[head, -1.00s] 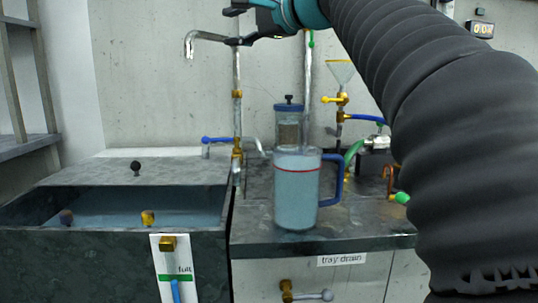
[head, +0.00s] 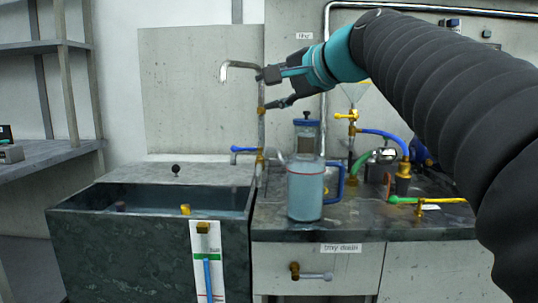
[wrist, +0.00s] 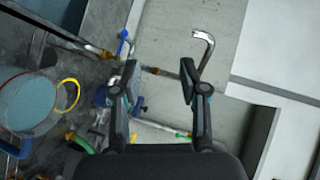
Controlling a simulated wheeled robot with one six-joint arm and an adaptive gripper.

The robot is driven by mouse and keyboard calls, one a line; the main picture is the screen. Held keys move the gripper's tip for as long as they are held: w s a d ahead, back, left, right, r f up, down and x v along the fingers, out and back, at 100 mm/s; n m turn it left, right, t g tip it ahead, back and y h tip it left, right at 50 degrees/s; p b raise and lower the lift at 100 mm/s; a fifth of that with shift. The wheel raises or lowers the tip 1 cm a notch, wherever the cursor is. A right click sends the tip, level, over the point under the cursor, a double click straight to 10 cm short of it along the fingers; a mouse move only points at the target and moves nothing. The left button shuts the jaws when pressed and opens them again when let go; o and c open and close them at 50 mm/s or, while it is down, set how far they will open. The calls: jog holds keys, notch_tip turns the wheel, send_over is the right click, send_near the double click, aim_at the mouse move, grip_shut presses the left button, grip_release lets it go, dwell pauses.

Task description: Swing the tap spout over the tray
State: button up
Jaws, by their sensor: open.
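The tap spout (head: 238,65) is a shiny hooked tube atop an upright pipe (head: 262,130) at the back wall. It points left, on the side of the dark tank (head: 130,250), and also shows in the wrist view (wrist: 205,50). My gripper (head: 263,90) is open beside the upper pipe, one finger near the spout's level and one lower. In the wrist view my open fingers (wrist: 158,80) straddle part of the pipe; contact cannot be told. The tray appears to be the dark worktop (head: 375,226) on the right, above a "tray drain" label (head: 340,248).
A large blue-handled jug (head: 305,190) stands on the worktop, a blue-lidded canister (head: 306,135) behind it. A funnel (head: 356,90), hoses and a pump stand right. Shelving (head: 45,150) is at far left.

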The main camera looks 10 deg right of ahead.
jog(key=s+f+n+g+h+p, duration=0.2)
jog(key=s+f, duration=0.4)
jog(key=f, duration=0.5)
jog(key=shift+s+d+f+n+h+p, duration=0.25)
jog(key=shift+d+n+h+p, duration=0.05)
jog(key=shift+d+n+p, duration=0.1)
